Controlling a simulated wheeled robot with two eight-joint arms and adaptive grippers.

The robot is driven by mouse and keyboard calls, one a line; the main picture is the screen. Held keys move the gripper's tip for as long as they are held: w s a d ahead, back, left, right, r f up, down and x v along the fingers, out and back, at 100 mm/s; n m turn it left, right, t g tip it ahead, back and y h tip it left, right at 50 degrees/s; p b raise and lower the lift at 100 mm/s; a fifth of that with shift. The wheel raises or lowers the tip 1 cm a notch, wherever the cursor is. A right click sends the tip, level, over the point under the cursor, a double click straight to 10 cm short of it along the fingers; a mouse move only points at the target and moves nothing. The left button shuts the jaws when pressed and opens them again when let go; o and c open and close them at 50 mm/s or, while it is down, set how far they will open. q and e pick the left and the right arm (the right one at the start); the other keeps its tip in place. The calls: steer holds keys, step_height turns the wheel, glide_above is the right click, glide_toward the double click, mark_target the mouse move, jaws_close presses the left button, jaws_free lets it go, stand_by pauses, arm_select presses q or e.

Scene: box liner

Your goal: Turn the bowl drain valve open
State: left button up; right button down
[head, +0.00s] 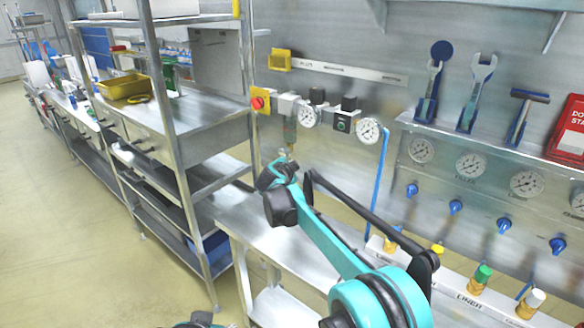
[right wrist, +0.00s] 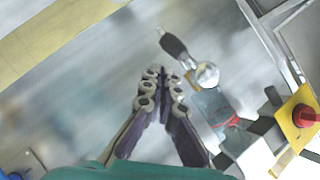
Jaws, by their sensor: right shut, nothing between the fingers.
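The bowl drain valve (right wrist: 207,75) is a small round metal body at the end of the clear filter bowl (right wrist: 215,105) in the right wrist view. Its dark lever (right wrist: 173,43) points up-left, away from the bowl. In the head view the bowl (head: 289,132) hangs below the regulator row, with the valve small beneath it. My right gripper (right wrist: 161,74) is shut and empty, its fingertips beside the valve and lever, with a visible gap. In the head view the right gripper (head: 277,172) is just below the bowl and partly covers the valve area.
A yellow plate with a red knob (head: 258,103) sits left of the bowl. Pressure gauges (head: 369,130) are to its right. A metal shelf rack (head: 180,130) stands close on the left. A steel bench (head: 255,225) lies below. Blue valve knobs (head: 456,207) line the panel at right.

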steer(key=shift+w+a+f+m+t, duration=0.1)
steer(key=shift+f+m+t, duration=0.2)
steer(key=shift+f+m, duration=0.1)
stand_by(0.6)
steer(key=shift+w+a+f+m+t+y, duration=0.5)
steer(key=shift+a+f+m+t, duration=0.25)
steer(key=shift+f+m, duration=0.1)
steer(key=shift+w+a+f, duration=0.1)
steer(key=shift+a+f, duration=0.05)
steer(key=shift+f, duration=0.05)
stand_by(0.5)
